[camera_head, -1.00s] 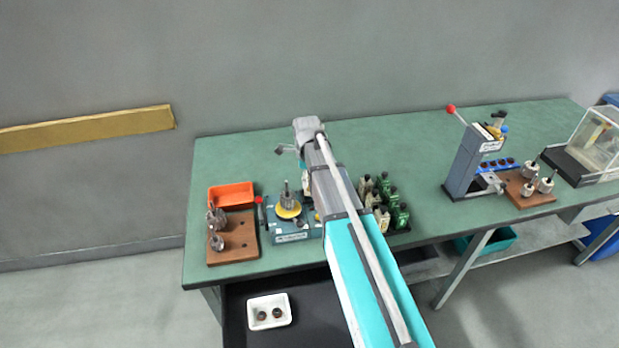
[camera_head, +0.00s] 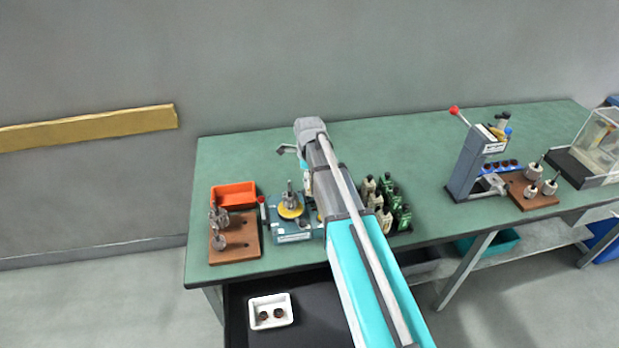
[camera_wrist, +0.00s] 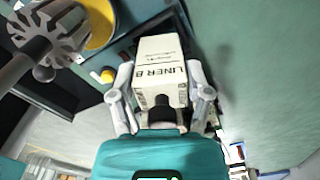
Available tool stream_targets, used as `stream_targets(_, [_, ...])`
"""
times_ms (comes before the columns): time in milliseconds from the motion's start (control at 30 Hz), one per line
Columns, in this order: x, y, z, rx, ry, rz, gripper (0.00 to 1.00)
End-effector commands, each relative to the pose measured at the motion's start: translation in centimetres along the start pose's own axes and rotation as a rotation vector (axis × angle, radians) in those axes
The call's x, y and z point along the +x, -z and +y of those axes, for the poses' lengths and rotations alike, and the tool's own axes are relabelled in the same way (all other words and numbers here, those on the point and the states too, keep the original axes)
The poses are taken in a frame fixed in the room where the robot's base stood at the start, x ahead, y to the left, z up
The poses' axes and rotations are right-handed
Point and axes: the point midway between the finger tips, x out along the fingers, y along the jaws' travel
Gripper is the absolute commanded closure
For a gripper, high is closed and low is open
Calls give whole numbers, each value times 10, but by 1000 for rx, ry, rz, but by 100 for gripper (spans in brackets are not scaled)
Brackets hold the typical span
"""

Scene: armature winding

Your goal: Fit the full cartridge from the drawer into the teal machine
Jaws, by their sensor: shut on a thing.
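A pale block-shaped cartridge (camera_wrist: 163,75) lettered "LINER B" is between the two grey fingers of my gripper (camera_wrist: 162,98) in the wrist view, and they are shut on it. The teal machine (camera_head: 291,237) stands near the bench's front edge, left of my arm, with an armature upright over a yellow disc. In the wrist view the machine (camera_wrist: 122,48) lies behind and left of the cartridge; I cannot tell whether they touch. In the head view my arm hides the gripper and cartridge. The black drawer (camera_head: 325,290) is open below the bench.
A white tray (camera_head: 271,325) with two brown rings sits in the drawer. An orange bin (camera_head: 233,194) and a brown armature board (camera_head: 238,249) are left of the machine. Several bottles (camera_head: 405,216) stand right of it. The green bench top (camera_head: 415,145) is clear behind.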

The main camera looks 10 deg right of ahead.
Motion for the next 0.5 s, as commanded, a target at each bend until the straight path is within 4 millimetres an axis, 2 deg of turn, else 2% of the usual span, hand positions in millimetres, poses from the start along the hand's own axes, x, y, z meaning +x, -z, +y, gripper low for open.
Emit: stream_targets(500, [10, 1, 0, 1, 0, 0, 93])
